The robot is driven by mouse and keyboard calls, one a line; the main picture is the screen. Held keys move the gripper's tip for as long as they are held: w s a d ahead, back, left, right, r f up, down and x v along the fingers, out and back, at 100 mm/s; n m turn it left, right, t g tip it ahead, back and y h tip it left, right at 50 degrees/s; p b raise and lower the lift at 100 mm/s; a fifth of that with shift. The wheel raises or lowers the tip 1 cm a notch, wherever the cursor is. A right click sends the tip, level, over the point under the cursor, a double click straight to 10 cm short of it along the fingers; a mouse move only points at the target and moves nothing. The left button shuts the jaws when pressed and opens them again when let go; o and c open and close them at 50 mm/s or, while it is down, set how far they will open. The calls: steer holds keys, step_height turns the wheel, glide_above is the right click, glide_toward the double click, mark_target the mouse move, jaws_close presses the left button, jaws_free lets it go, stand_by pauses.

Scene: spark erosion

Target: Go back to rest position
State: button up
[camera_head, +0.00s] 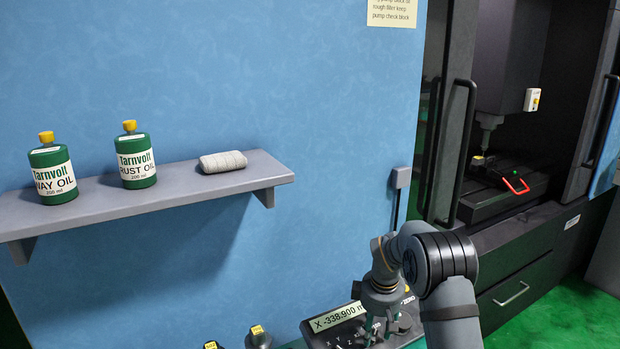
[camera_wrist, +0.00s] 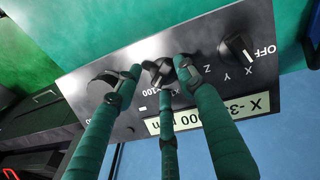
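My gripper (camera_head: 378,325) is at the lower middle of the head view, over a dark control panel (camera_head: 340,341) with an "X -338.900" display (camera_head: 340,316). In the wrist view, my gripper's three green fingers (camera_wrist: 160,72) reach to the panel (camera_wrist: 210,90) around its middle knob (camera_wrist: 156,68), marked near "100". The fingertips stand apart and partly cover this knob. Whether they touch or grip it cannot be told.
In the wrist view, an axis knob (camera_wrist: 236,48) with OFF, X, Y, Z marks is on the right, and a round knob (camera_wrist: 103,88) on the left. A shelf (camera_head: 190,180) holds two green oil bottles (camera_head: 136,160) and a grey roll (camera_head: 223,161). A dark machine (camera_head: 520,250) stands right.

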steer(key=n+t, duration=0.1)
steer(key=n, duration=0.4)
steer(key=shift+a+n+h+b, duration=0.15)
steer(key=shift+n+h+b, duration=0.15)
steer(key=shift+n, duration=0.1)
